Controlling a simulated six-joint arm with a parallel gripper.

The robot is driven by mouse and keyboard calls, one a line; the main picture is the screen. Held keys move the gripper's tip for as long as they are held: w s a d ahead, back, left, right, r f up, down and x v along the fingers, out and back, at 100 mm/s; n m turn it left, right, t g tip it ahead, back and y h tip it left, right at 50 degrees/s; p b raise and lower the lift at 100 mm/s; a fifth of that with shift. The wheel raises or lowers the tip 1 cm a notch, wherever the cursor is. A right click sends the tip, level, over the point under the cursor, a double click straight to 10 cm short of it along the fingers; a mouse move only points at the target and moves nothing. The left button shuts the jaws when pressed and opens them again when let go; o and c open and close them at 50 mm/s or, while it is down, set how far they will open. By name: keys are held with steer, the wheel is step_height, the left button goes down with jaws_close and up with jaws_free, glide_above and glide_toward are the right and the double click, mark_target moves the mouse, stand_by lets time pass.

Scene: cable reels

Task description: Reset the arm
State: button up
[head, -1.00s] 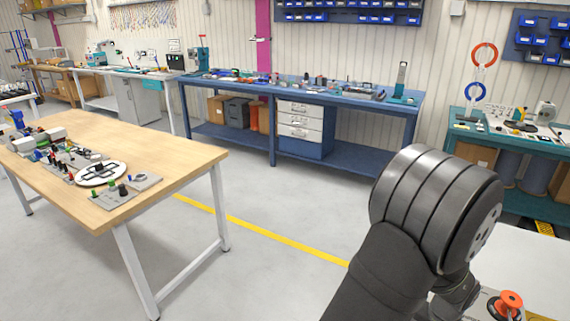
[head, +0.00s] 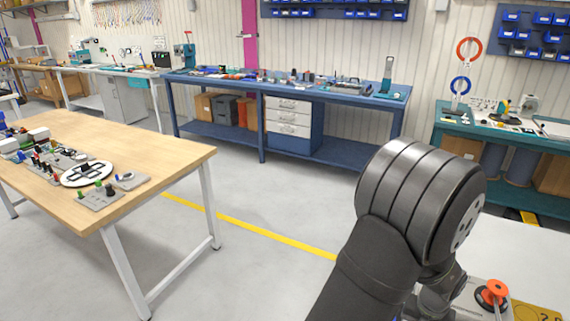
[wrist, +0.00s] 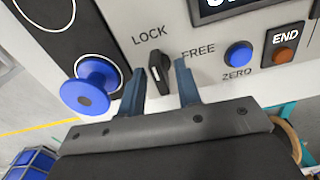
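My arm (head: 420,205) stands at the lower right in the head view; its gripper does not show there. In the wrist view my gripper (wrist: 161,88) has two blue-grey fingers spread apart. A black selector knob (wrist: 160,70) sits between and a little beyond the fingertips, on a light panel (wrist: 205,60) marked LOCK and FREE. I see a gap between the knob and each finger, so the gripper seems to hold nothing. The knob's pointer stands roughly upright, leaning slightly toward LOCK.
On the panel are a blue ZERO button (wrist: 238,54), an orange END button (wrist: 284,57) and a protruding blue knob (wrist: 90,88) close left of the fingers. The head view shows a wooden table (head: 150,140) at left, a blue bench (head: 340,92) behind and open floor between.

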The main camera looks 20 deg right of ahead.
steer(key=shift+r+n, duration=0.1)
steer(key=shift+n, duration=0.4)
step_height(320, 180, up, 9)
steer(key=shift+f, duration=0.2)
steer(key=s+d, duration=0.4)
steer(key=s+d+f, duration=0.1)
steer(key=s+d, duration=0.2)
steer(key=d, duration=0.2)
steer(key=s+d, duration=0.4)
steer(key=d, duration=0.1)
steer(key=shift+s+d+f, duration=0.2)
steer(key=shift+s, duration=0.15)
steer(key=shift+n, duration=0.3)
steer(key=r, duration=0.7)
steer(key=shift+w+a, duration=0.3)
steer(key=shift+a, duration=0.05)
steer(key=shift+w+a+r+n, duration=0.3)
steer(key=shift+r+n, duration=0.1)
steer(key=shift+r, duration=0.1)
steer(key=shift+c, duration=0.2)
